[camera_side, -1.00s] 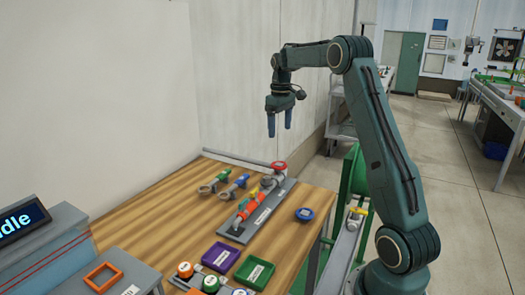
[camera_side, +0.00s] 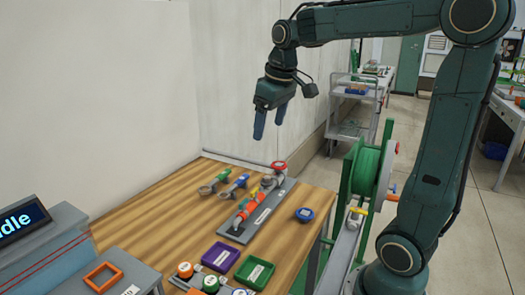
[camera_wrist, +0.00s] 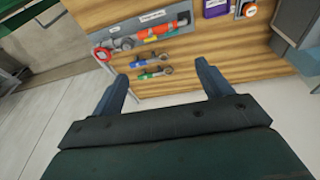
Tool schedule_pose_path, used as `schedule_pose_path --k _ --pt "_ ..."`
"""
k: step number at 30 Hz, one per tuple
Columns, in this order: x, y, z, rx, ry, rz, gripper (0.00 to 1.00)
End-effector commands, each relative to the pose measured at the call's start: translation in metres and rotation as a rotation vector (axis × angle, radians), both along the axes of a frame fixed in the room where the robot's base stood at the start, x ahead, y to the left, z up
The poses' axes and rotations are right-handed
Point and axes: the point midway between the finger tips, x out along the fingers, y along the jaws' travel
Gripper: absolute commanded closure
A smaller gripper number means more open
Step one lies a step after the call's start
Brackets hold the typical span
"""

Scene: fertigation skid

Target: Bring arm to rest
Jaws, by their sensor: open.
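My gripper (camera_side: 271,124) is open and empty, high above the far part of the wooden bench (camera_side: 140,221) in the side view. Its two blue fingers point down, slightly tilted. In the wrist view my gripper (camera_wrist: 165,90) shows two fingers spread apart with nothing between them. Below it on the bench, a grey plate (camera_side: 268,210) carries an orange pipe fitting (camera_side: 248,209) and a red round cap (camera_side: 279,166). The gripper touches none of these.
Purple (camera_side: 218,257) and green (camera_side: 254,272) trays stand nearer. A green hose reel (camera_side: 366,175) stands by the bench. Air around the gripper is clear.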

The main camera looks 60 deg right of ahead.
Motion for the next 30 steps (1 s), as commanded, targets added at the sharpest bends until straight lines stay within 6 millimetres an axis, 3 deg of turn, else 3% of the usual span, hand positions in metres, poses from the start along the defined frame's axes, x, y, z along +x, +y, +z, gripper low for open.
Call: schedule_pose_path --k 6,15,24,30 --pt "-0.040 0.044 0.000 0.000 -0.069 0.025 0.22" --pt "-0.097 0.088 -0.017 0.019 -0.160 0.054 0.22" --pt "-0.142 0.113 -0.043 0.049 -0.234 0.077 0.22" --pt "-0.153 0.118 -0.052 0.058 -0.252 0.081 0.22"
